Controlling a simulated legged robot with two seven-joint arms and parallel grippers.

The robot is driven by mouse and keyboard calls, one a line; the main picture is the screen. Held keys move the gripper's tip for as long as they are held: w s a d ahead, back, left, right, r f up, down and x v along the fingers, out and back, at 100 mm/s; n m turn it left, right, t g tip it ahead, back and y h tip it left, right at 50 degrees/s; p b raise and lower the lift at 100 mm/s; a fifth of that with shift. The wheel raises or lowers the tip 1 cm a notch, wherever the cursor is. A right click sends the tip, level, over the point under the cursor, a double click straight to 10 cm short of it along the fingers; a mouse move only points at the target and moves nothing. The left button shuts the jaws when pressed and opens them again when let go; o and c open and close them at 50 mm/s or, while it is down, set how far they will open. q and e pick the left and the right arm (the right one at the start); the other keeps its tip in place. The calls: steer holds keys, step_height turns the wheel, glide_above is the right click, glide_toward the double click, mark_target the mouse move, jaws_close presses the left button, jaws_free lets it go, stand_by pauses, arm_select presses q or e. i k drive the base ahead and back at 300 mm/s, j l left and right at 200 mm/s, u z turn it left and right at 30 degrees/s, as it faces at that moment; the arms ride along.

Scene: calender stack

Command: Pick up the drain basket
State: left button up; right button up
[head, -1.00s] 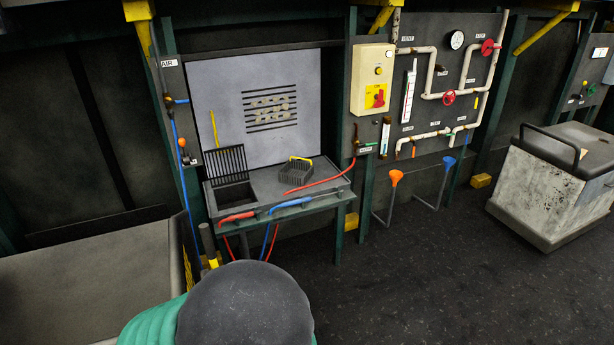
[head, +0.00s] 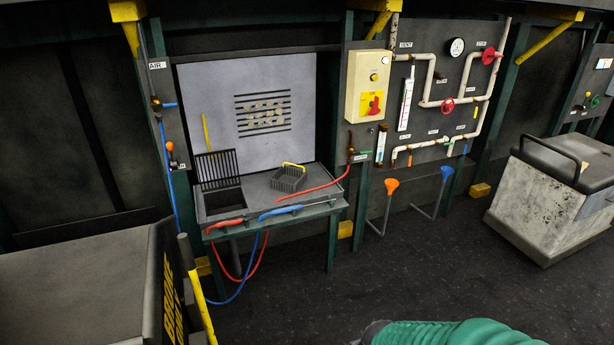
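A dark slatted grate (head: 217,169) stands upright behind that opening. Neither of my grippers shows in the head view. A green sleeve-like part of my own body shows at the bottom right, well away from the basket.
A red hose (head: 318,189) lies on the bench right of the basket. Red- and blue-handled tools (head: 281,211) lie along its front edge. A large bin (head: 75,290) stands at the left, and a worn white chest (head: 545,205) at the right. Dark floor between is clear.

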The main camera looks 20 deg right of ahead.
mark_target(287, 179)
steer(key=i+l+z, duration=0.2)
steer(key=i, duration=0.3)
steer(key=i+l+z, duration=0.15)
steer(key=i, duration=0.35)
steer(key=i+l, duration=0.2)
steer(key=i, duration=0.25)
steer(key=i+l+u, duration=0.1)
steer(key=i, duration=0.35)
steer(key=i+l, duration=0.25)
steer(key=i, duration=0.2)
steer(key=i+l+u, duration=0.1)
steer(key=i+l, duration=0.15)
steer(key=i, duration=0.2)
steer(key=i+l, duration=0.25)
steer(key=i, duration=0.2)
steer(key=i+u, duration=0.1)
steer(key=u, duration=0.3)
steer(key=l+u, duration=0.1)
steer(key=u, duration=0.3)
steer(key=i+l+u, duration=0.15)
steer(key=u, duration=0.2)
